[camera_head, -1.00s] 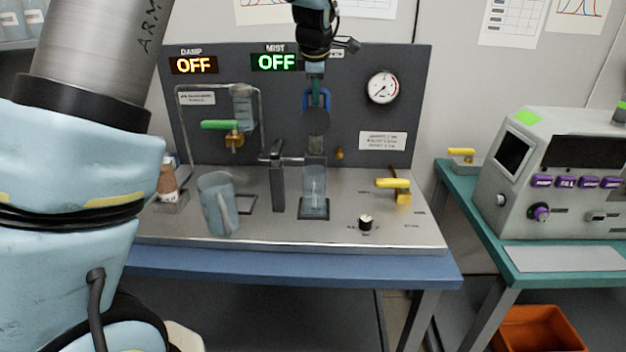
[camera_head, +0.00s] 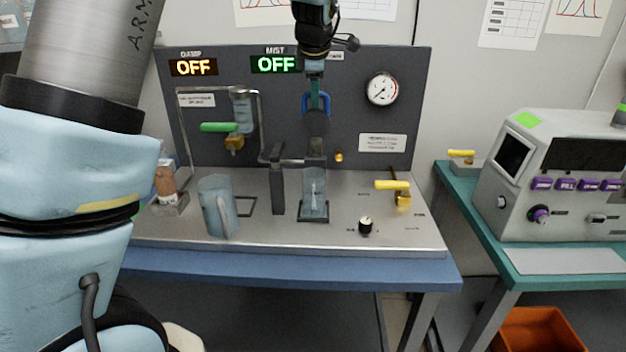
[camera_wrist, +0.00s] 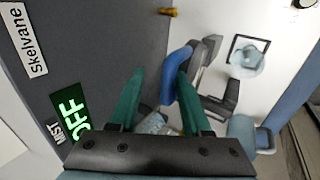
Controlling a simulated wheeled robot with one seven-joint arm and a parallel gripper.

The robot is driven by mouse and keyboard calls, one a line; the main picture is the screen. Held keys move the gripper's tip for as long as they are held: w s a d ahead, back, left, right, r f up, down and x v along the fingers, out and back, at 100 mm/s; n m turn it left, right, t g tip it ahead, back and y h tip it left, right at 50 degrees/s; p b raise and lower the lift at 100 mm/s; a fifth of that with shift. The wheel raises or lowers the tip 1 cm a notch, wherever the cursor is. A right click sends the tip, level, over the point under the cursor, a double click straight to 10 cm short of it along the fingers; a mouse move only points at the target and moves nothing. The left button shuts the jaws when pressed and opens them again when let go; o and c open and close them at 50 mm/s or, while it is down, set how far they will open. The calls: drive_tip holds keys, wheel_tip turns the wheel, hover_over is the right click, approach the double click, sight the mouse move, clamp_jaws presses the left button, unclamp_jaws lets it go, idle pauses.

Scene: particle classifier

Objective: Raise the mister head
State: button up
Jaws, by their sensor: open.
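The mister head is a dark round piece (camera_head: 316,123) with a blue loop handle (camera_head: 305,104) on top, in front of the dark back panel. A dark arm (camera_head: 290,162) and post stand just below it, and a clear glass vessel (camera_head: 314,192) stands beneath. My gripper (camera_head: 316,100) points down at the handle, with its green fingers open. In the wrist view, the blue handle (camera_wrist: 178,62) shows close to the right fingertip of my gripper (camera_wrist: 160,72). I cannot tell whether they touch. The MIST display (camera_head: 276,63) reads OFF.
A clear jug (camera_head: 216,205) stands at left on the metal deck. A green-handled valve (camera_head: 218,127) is on the panel. A yellow lever (camera_head: 392,185) and a black knob (camera_head: 366,225) sit at right. A grey machine (camera_head: 560,180) stands on the right-hand table.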

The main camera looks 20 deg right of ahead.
drive_tip(key=p+v, duration=0.1)
drive_tip(key=v, duration=0.4)
drive_tip(key=shift+r, duration=0.3)
idle(0.4)
drive_tip(key=s+a+f+m+g+y, duration=0.1)
drive_tip(key=a+f+m, duration=0.25)
drive_tip(key=a, duration=0.55)
drive_tip(key=s+a+f+m+g+y, duration=0.15)
drive_tip(key=a+f, duration=0.35)
drive_tip(key=a, duration=0.5)
drive_tip(key=s+a+f+m+g, duration=0.1)
drive_tip(key=s+a+f+m, duration=0.3)
drive_tip(key=s+a, duration=0.3)
drive_tip(key=s+a+f+m, duration=0.4)
drive_tip(key=s+a, duration=0.4)
drive_tip(key=a, duration=0.2)
drive_tip(key=shift+a+f+m+g, duration=0.2)
drive_tip(key=shift+f+m+g, duration=0.2)
drive_tip(key=shift+m, duration=0.2)
